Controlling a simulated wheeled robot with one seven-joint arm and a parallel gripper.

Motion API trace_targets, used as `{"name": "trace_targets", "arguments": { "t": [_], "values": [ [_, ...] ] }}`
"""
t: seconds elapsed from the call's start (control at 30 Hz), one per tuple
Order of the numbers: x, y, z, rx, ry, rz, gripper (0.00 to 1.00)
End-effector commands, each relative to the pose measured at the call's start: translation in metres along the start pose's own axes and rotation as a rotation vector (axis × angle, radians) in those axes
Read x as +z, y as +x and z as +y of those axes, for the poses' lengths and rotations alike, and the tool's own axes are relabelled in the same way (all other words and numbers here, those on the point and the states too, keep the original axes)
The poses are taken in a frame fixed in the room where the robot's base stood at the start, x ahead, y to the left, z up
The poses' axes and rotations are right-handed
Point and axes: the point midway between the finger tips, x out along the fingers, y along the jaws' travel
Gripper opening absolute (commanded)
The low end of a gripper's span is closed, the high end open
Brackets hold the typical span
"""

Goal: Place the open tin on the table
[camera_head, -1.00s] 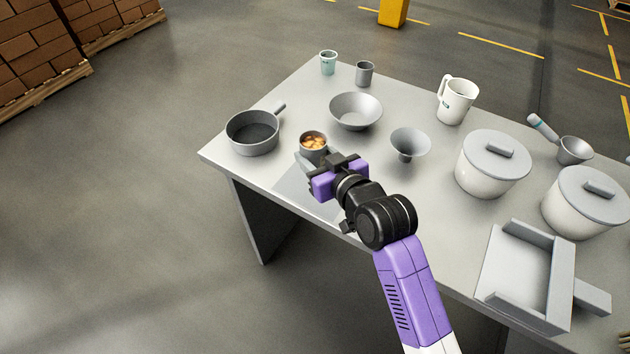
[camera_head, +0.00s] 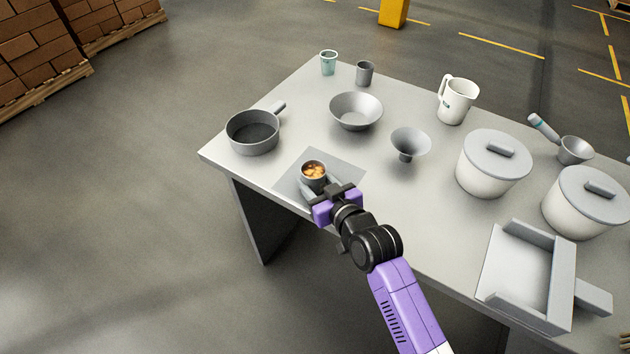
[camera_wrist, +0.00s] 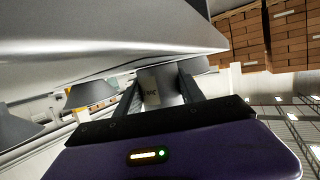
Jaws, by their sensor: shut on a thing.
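The open tin (camera_head: 314,171) is a small grey metal can with orange-yellow pieces inside. In the head view it is upright over the square grey mat (camera_head: 347,166) at the table's near left edge. My gripper (camera_head: 318,187) is shut on the tin from the near side. The wrist view also shows the tin (camera_wrist: 160,88) between the two fingers. I cannot tell from these views whether the tin's base touches the mat. The table (camera_head: 290,120) is light grey.
A dark pan (camera_head: 253,133) stands left of the tin. A wide bowl (camera_head: 356,111) is behind it and a funnel (camera_head: 408,143) to its right. A lidded pot (camera_head: 492,165) and a grey tray (camera_head: 525,270) are farther right. Bare mat surrounds the tin.

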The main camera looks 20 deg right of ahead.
Motion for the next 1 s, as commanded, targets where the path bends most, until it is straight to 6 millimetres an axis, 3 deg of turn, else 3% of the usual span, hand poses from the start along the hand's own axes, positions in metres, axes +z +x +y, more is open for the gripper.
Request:
{"name": "trace_targets", "arguments": {
  "t": [0.13, 0.17, 0.23, 0.67, 1.0],
  "values": [
    [0.004, 0.001, 0.0, 0.0, 0.0, 0.001, 0.0],
    [0.003, 0.001, 0.0, 0.0, 0.0, 0.0, 0.51],
    [0.003, 0.001, 0.0, 0.0, 0.0, 0.0, 0.65],
    [-0.002, -0.001, 0.0, 0.0, -0.001, 0.0, 0.67],
    [0.001, -0.063, 0.0, 0.0, -0.003, -0.002, 0.67]
  ]
}}
